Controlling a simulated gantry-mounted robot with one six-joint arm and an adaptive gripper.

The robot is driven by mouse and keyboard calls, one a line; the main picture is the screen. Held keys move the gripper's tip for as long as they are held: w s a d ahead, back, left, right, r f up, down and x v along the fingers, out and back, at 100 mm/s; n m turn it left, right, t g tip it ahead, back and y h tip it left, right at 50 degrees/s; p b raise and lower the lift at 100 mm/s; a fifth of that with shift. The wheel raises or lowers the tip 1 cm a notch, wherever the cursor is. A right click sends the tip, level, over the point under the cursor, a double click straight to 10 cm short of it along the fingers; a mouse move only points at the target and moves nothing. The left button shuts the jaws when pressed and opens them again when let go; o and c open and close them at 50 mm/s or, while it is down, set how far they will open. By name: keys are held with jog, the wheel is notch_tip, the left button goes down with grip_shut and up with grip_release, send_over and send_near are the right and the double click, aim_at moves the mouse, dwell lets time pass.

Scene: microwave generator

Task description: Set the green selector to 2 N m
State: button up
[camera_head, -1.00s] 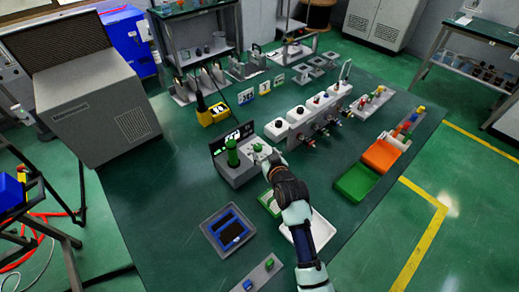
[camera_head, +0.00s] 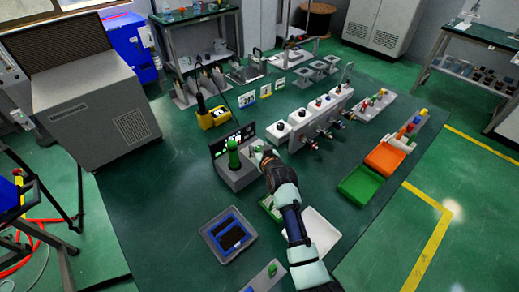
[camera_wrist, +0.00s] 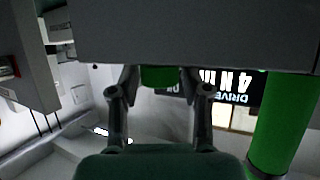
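The green selector (camera_head: 259,148) is a small knob on the grey driver unit (camera_head: 239,177). In the wrist view the selector (camera_wrist: 160,76) fills the gap between my fingertips, partly hidden by the grey wrist body above. My gripper (camera_wrist: 160,82) appears shut on it, one finger on each side. In the head view my gripper (camera_head: 264,156) is at the unit's right side and covers part of it. The unit's black display (camera_wrist: 228,86) appears upside down in the wrist view and reads "DRIVER" and 4 N m.
A tall green driver handle (camera_head: 233,155) stands beside the selector; it also shows close on the right in the wrist view (camera_wrist: 285,125). A blue-lined tray (camera_head: 228,235), green tray (camera_head: 361,189) and orange tray (camera_head: 385,158) lie nearby. The left tabletop is clear.

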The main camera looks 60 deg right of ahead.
jog(key=c, duration=0.7)
jog(key=shift+f+n+t+y, duration=0.1)
jog(key=shift+n+t+y, duration=0.2)
jog(key=shift+n+y, duration=0.1)
jog(key=n+t+y+b, duration=0.1)
jog(key=b, duration=0.1)
jog(key=n+y+b, duration=0.1)
jog(key=b, duration=0.1)
jog(key=shift+s+d+f+n+t, duration=0.1)
jog(key=shift+d+f+n+t, duration=0.05)
jog(key=shift+f+n+t, duration=0.2)
jog(key=n+t+y+b, duration=0.1)
jog(key=y+b, duration=0.1)
jog(key=b, duration=0.1)
jog(key=n+y+b, duration=0.2)
jog(key=b, duration=0.1)
jog(key=shift+r+t, duration=0.2)
jog(key=shift+t, duration=0.15)
jog(key=shift+r+n+y+b, duration=0.15)
jog(key=shift+n+y+b, duration=0.45)
jog(key=shift+n+y, duration=0.1)
